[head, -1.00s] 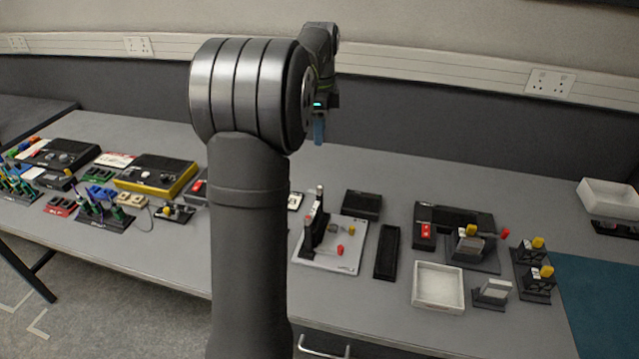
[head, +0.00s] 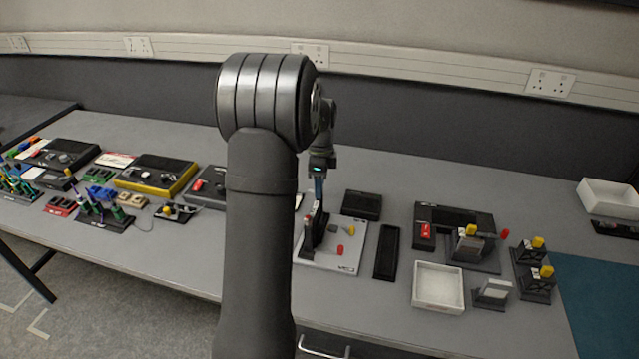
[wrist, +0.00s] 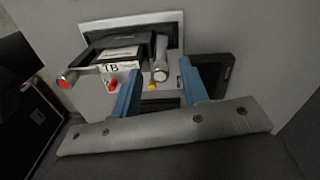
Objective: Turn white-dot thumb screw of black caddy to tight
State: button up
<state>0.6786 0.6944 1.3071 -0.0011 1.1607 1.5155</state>
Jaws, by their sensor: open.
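The black caddy (wrist: 108,52) carries a white "TB" label in the wrist view. A grey thumb screw with a white-dot end (wrist: 160,74) is at its right, and a grey screw with a red end (wrist: 66,80) is at its left. My gripper (wrist: 160,67) is open, with blue fingers. In the picture the white-dot screw lies between the fingertips; contact or depth cannot be told. In the head view my gripper (head: 319,190) hangs over the caddy (head: 311,232), which is partly hidden by my arm and stands on a light plate (head: 338,265).
A red knob (wrist: 112,87) and a yellow knob (wrist: 152,87) are near the caddy. In the head view a dark block (head: 362,204) and a long black tray (head: 387,252) lie to the right, with a white tray (head: 438,286) beyond. Bare table lies behind.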

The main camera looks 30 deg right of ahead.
jog(key=shift+f, duration=0.1)
grip_shut()
jog(key=shift+n, duration=0.3)
jog(key=n, duration=0.9)
jog(key=shift+n, duration=0.4)
jog(key=n, duration=0.4)
jog(key=shift+n, duration=0.3)
jog(key=n, duration=0.4)
jog(key=shift+s+n, duration=0.1)
jog(key=shift+n, duration=0.3)
